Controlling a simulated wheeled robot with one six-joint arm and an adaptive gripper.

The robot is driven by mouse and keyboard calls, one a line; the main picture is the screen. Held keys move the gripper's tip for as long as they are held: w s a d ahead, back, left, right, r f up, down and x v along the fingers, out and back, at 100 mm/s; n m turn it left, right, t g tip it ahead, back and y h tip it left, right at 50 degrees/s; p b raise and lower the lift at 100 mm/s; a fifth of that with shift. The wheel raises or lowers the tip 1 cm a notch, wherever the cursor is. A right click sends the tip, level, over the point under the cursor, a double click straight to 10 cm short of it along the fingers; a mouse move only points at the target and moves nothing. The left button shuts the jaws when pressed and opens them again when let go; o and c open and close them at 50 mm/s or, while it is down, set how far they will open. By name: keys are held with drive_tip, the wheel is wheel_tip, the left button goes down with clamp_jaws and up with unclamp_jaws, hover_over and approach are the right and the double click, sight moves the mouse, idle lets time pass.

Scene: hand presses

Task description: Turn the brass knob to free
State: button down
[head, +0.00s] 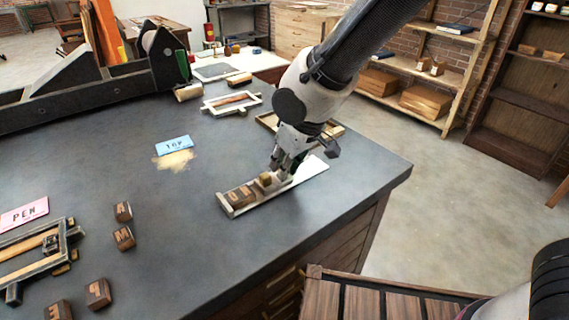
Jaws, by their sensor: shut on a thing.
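A long, shallow, light metal tray (311,174) lies near the right edge of the dark table. Brown letter blocks (240,194) sit in its left end.
Loose letter blocks (124,238) and a frame (32,262) lie at left near a pink sign (24,213). A black press (160,55) and a pale frame (231,102) are behind. Bare table surrounds the tray's left end.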

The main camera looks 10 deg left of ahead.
idle(0.4)
drive_tip(key=c, duration=1.6)
unclamp_jaws()
drive_tip(key=shift+r, duration=0.1)
drive_tip(key=v, duration=1.1)
drive_tip(key=shift+d+r, duration=0.25)
drive_tip(key=shift+r, duration=0.1)
drive_tip(key=shift+d, duration=0.1)
